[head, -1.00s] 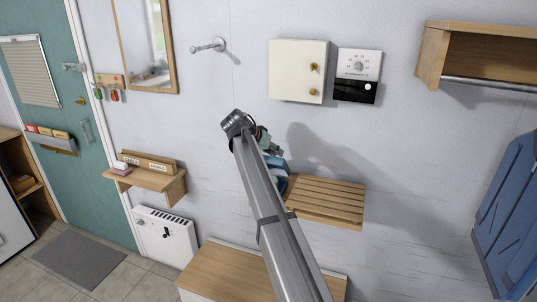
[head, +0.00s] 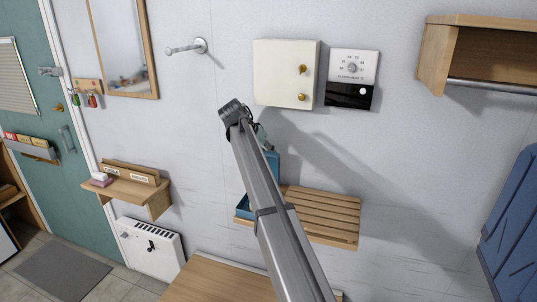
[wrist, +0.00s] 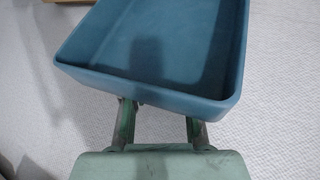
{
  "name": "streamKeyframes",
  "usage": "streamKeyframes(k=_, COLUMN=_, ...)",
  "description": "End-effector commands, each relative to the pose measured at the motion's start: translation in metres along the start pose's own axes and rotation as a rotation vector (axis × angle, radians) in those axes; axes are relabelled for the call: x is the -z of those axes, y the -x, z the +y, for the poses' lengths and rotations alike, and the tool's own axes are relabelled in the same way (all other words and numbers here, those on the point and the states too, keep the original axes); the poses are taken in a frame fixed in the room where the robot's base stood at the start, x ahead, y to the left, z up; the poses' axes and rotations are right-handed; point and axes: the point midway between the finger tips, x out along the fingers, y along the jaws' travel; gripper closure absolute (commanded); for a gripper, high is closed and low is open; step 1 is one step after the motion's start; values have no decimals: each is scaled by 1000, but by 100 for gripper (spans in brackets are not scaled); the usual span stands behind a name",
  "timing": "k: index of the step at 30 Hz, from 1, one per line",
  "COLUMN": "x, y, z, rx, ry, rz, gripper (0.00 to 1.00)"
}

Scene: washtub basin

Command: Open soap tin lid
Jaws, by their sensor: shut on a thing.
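The blue soap tin is partly hidden behind my arm in the head view. Its lid (head: 271,164) stands raised and steep, and a lower blue part, the tin's base (head: 243,208), shows at the left end of the slatted shelf. My gripper (head: 262,137) is at the upper edge of the lid, mostly covered by my arm. In the wrist view a hollow blue piece with a rounded rim (wrist: 150,95) fills the upper middle, and my gripper (wrist: 160,113) meets its near edge, shut on it. The fingertips and the tin's contents are hidden.
The slatted wooden shelf (head: 325,213) is on the wall, bare to the right. A white cabinet (head: 285,75) and a thermostat (head: 352,68) are above. A wooden bench (head: 215,280) is below. A small shelf (head: 135,190) is at left, and a blue garment (head: 512,215) hangs at right.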

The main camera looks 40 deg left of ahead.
Motion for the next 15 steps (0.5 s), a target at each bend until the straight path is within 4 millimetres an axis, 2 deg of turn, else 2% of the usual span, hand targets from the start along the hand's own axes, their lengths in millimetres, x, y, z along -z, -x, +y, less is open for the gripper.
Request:
streamKeyframes(k=12, x=-5, y=-4, z=-1, rx=0, ry=6, rz=-16, gripper=100)
streamKeyframes(k=13, x=-5, y=-4, z=-1, rx=0, ry=6, rz=-16, gripper=61)
streamKeyframes(k=14, x=-5, y=-3, z=-1, rx=0, ry=5, rz=-16, gripper=50)
streamKeyframes(k=15, x=-4, y=-3, z=-1, rx=0, ry=5, rz=-15, gripper=46)
